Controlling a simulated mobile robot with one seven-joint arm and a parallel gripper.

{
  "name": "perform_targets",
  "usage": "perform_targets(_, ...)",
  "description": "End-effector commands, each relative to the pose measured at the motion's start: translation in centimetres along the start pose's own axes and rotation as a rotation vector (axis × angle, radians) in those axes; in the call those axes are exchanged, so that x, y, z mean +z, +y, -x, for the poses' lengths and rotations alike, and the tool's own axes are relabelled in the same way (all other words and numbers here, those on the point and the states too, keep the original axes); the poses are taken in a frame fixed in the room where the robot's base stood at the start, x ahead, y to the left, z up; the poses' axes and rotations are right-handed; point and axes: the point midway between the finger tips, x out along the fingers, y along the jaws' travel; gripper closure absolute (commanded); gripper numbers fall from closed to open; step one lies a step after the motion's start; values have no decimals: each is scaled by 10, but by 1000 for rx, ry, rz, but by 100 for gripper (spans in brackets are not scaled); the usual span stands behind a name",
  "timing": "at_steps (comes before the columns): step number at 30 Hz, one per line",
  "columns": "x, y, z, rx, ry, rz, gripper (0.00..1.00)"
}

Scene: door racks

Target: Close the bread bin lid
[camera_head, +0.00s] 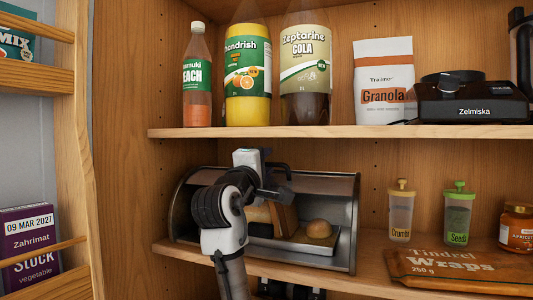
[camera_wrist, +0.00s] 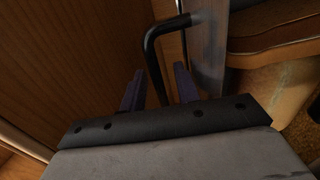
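The bread bin (camera_head: 354,225) stands on the lower shelf with its front open. Its grey lid (camera_head: 325,183) is up at the top. My gripper (camera_head: 270,183) is in front of the bin at the handle. In the wrist view, the two dark fingers (camera_wrist: 159,72) are apart, with the handle bar running between them. Whether they touch it is unclear. My arm hides the bin's left part.
Bottles (camera_head: 248,80), a granola bag (camera_head: 384,82) and a black appliance (camera_head: 470,100) stand on the upper shelf (camera_head: 330,131), close above the bin. Right of the bin are two jars (camera_head: 401,215) and a wraps packet (camera_head: 455,270). A door rack (camera_head: 82,150) is at left.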

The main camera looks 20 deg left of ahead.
Motion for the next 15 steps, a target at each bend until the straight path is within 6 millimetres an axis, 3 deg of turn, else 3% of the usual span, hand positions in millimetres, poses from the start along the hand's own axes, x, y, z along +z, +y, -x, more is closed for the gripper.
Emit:
perform_targets(3, 0, 0, -9, -1, 0, 1, 69)
perform_targets(12, 0, -1, -11, 0, 1, 0, 69)
perform_targets(15, 0, -1, -11, 0, 1, 0, 79)
